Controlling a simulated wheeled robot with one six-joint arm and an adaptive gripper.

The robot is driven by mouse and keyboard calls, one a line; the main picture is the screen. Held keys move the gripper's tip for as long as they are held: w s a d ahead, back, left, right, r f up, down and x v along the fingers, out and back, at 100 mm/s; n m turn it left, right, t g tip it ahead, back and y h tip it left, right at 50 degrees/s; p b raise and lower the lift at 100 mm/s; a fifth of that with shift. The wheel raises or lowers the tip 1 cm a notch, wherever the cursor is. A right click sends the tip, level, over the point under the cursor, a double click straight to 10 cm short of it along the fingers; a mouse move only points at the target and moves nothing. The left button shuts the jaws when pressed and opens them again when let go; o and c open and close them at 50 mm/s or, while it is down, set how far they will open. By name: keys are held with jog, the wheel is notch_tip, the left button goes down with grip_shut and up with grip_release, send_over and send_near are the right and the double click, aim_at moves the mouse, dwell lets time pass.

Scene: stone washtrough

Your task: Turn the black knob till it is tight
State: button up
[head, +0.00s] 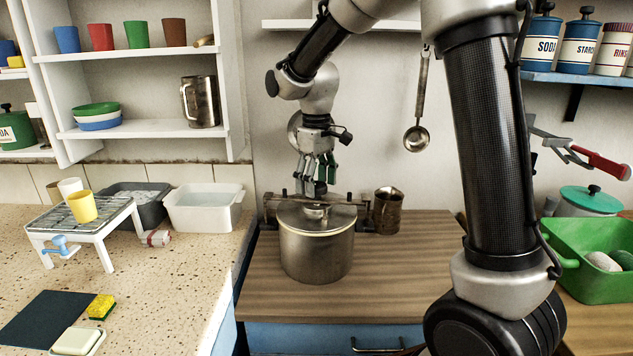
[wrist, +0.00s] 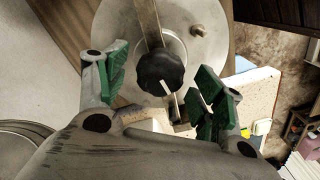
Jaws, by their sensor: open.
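The black knob (wrist: 160,71) sits at the middle of the lid, on a metal bar, and has a fluted rim and a white pointer mark. In the head view the knob (head: 320,188) shows only as a small dark spot under my gripper. The lid (wrist: 202,58) closes a steel pot (head: 316,252) on the wooden counter. My gripper (head: 317,176) points down over the lid. In the wrist view my gripper (wrist: 164,80) is open, its green-padded fingers on either side of the knob, with gaps showing.
A dark metal mug (head: 387,211) stands right behind the pot. A ladle (head: 417,138) hangs on the wall. A white basin (head: 203,209) and a rack (head: 85,214) stand at left; a green tub (head: 592,262) is at right. The counter before the pot is clear.

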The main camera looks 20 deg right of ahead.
aim_at(317, 184)
jog(key=c, duration=1)
jog(key=shift+m, duration=1.7)
jog(key=o, duration=1)
notch_tip(317, 184, up, 12)
